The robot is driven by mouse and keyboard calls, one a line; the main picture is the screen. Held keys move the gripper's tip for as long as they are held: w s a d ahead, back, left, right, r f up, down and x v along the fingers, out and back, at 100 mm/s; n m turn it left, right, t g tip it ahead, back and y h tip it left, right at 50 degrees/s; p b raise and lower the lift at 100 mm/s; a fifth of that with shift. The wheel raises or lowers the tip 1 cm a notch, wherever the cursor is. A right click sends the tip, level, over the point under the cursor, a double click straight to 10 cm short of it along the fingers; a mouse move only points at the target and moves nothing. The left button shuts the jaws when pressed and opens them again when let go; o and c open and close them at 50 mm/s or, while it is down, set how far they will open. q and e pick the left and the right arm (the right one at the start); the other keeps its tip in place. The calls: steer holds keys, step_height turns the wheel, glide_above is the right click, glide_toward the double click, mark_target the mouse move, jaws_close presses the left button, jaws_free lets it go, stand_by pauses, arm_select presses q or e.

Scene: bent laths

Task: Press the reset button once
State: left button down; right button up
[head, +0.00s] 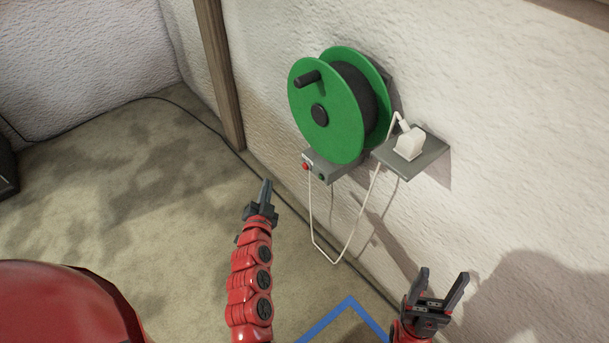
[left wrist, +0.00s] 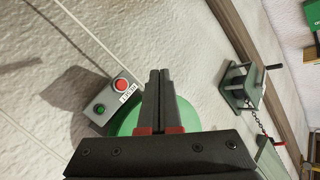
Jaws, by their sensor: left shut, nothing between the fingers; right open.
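A small grey control box (head: 325,172) is on the wall under the green cable reel. It carries a red button (head: 305,166) and a green button (head: 321,177). In the left wrist view the red button (left wrist: 121,85) has a white label (left wrist: 128,93) beside it, too small to read surely; the green button (left wrist: 99,109) is at the other end. My left gripper (head: 266,182) is shut and empty, left of and a little below the box in the head view, apart from the buttons. My right gripper (head: 443,274) is open and empty at the lower right.
The green reel (head: 325,110) juts from the wall above the box. A grey shelf (head: 430,157) with a white plug (head: 409,143) is to its right. A white cable (head: 312,225) hangs in a loop below. A wooden post (head: 220,75) stands left.

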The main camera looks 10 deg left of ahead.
mark_target(306, 166)
arm_select(q)
steer(key=shift+w+d+f+m+h, duration=0.1)
steer(key=shift+d+f+m+h, duration=0.25)
steer(key=shift+f, duration=0.35)
steer(key=w+d+p, duration=0.4)
steer(key=w+d, duration=0.1)
steer(key=w, duration=0.2)
steer(key=shift+d, duration=0.2)
steer(key=shift+r, duration=0.1)
stand_by(1.7)
